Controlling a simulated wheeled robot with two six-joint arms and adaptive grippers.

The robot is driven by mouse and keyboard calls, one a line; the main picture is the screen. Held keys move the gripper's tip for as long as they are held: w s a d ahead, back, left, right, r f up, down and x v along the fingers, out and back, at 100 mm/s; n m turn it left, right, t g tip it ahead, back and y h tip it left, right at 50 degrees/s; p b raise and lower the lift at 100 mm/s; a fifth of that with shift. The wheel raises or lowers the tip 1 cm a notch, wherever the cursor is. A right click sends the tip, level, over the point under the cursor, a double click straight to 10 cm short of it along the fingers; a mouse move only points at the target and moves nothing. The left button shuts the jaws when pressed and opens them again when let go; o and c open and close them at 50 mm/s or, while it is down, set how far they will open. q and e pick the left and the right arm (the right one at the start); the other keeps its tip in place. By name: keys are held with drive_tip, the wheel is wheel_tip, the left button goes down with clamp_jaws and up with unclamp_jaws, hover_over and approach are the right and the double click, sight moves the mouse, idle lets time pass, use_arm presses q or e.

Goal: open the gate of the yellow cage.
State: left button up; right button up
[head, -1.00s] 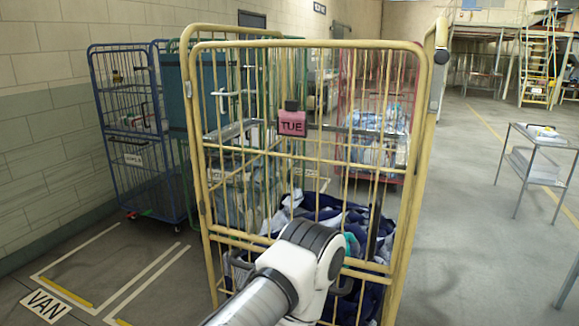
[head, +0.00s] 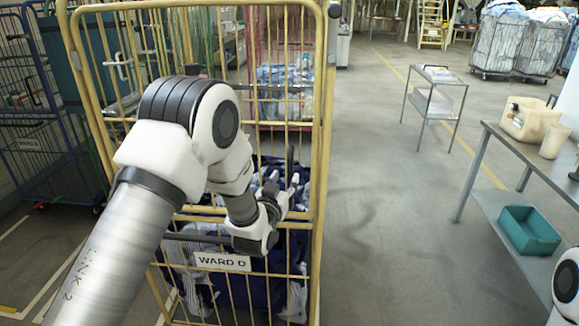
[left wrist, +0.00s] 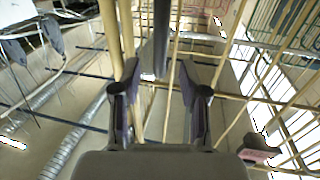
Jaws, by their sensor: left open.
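The yellow cage (head: 321,130) stands in front of me, with dark blue and striped cloth inside. Its barred front gate (head: 262,275) looks shut and carries a WARD D label (head: 222,262). My left gripper (head: 283,186) is at the gate's right part, its fingers open and pointing at a dark upright bar (head: 290,160). In the left wrist view that dark bar (left wrist: 161,40) stands between and beyond the open fingers (left wrist: 161,85), next to a pale yellow post. I cannot tell whether the fingers touch it. My left arm hides the gate's middle. My right gripper is out of view.
A blue cage (head: 50,135) stands at the left. A small trolley (head: 436,100) and a table (head: 485,160) with a teal bin (head: 528,230) and a beige jug (head: 530,118) stand at the right. The floor right of the yellow cage is clear.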

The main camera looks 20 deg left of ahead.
sight(289, 172)
use_arm(q)
drive_tip(key=w, duration=0.1)
drive_tip(key=w+p, duration=0.1)
drive_tip(key=w, duration=0.3)
drive_tip(key=shift+w+a+p, duration=0.1)
drive_tip(key=shift+a+p, duration=0.15)
drive_tip(key=shift+p, duration=0.1)
drive_tip(key=shift+w+f, duration=0.1)
drive_tip(key=shift+w, duration=0.2)
drive_tip(key=shift+c, duration=0.3)
clamp_jaws()
drive_tip(key=shift+f, duration=0.1)
